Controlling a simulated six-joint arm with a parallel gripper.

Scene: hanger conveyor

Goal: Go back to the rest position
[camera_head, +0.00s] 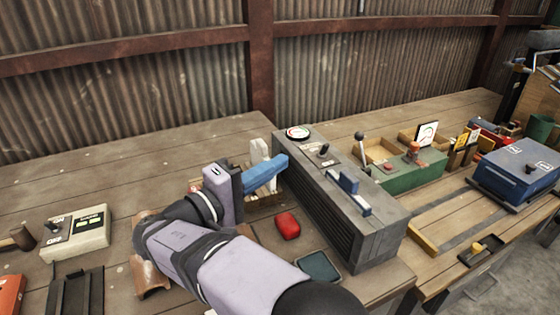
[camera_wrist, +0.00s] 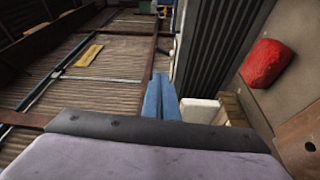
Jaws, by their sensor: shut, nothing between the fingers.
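My gripper (camera_head: 280,165) is in the middle of the head view, at the end of my lilac and black arm. Its blue fingers are shut with nothing between them. They point right, above the bench and close to the grey ribbed box (camera_head: 335,195). In the wrist view the blue fingers (camera_wrist: 160,85) lie together beside the box's dark ribbed side (camera_wrist: 205,45). White upright pieces (camera_head: 262,165) in a small wooden holder stand just behind and below the fingers. The holder is partly hidden by my gripper.
A red object (camera_head: 287,225) and a dark green tray (camera_head: 318,267) lie on the bench in front of the fingers. A beige control box (camera_head: 75,235) is at left. A green box with a lever (camera_head: 408,172) and a blue case (camera_head: 517,170) are at right. The back-left bench is clear.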

